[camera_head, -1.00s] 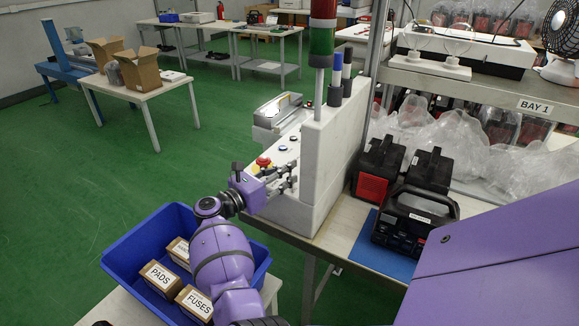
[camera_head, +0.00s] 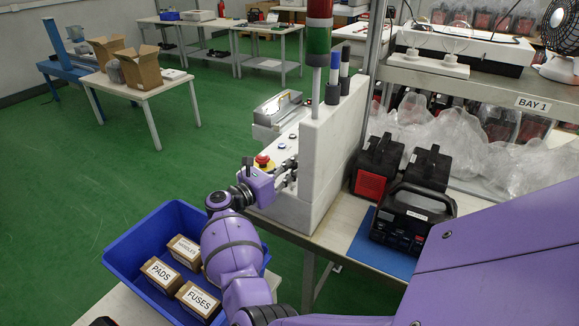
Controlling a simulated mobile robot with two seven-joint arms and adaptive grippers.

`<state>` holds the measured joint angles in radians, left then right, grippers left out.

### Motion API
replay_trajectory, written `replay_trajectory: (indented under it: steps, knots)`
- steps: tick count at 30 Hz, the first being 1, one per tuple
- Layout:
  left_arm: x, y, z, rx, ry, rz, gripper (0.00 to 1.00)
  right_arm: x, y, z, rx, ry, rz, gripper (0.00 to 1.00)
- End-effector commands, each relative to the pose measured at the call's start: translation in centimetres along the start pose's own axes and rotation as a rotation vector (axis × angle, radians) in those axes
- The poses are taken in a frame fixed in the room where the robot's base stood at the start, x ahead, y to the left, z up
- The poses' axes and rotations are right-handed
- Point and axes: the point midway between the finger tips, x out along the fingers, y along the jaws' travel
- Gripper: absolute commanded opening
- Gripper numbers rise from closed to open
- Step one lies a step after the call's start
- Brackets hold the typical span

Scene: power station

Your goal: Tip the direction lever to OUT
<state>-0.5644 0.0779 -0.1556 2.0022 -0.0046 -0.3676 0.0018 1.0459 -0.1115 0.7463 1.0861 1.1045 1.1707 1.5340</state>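The white control console (camera_head: 318,165) stands on the bench at the middle, with a sloped panel on its left side. A red emergency button on a yellow base (camera_head: 263,161) and small dark and blue buttons show on the panel. My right gripper (camera_head: 288,174) is at the lower part of this panel, its grey fingers pointing right towards the console. The fingers are small and partly hidden by the purple wrist, so I cannot tell how far apart they are. I cannot make out the direction lever; the gripper covers that part of the panel. My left gripper is not in view.
A blue bin (camera_head: 134,257) with boxes marked PADS (camera_head: 161,274) and FUSES (camera_head: 198,300) sits below my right arm. Dark power units (camera_head: 413,222) stand right of the console. A stack light (camera_head: 319,35) rises above it.

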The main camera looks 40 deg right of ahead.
Motion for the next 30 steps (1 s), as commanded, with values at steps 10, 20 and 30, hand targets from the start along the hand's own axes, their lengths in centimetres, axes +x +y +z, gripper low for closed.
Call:
replay_trajectory:
  steps: [10,20,30]
  knots:
    - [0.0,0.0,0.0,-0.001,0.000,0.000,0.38,-0.7,1.1,0.1,0.009,0.007,0.032,0.00]
    - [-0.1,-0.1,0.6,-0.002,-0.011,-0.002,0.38,-0.8,1.1,-0.1,0.008,0.009,0.033,0.00]
    - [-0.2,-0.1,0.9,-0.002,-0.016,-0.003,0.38,-0.8,1.0,-0.3,0.006,0.011,0.033,0.00]
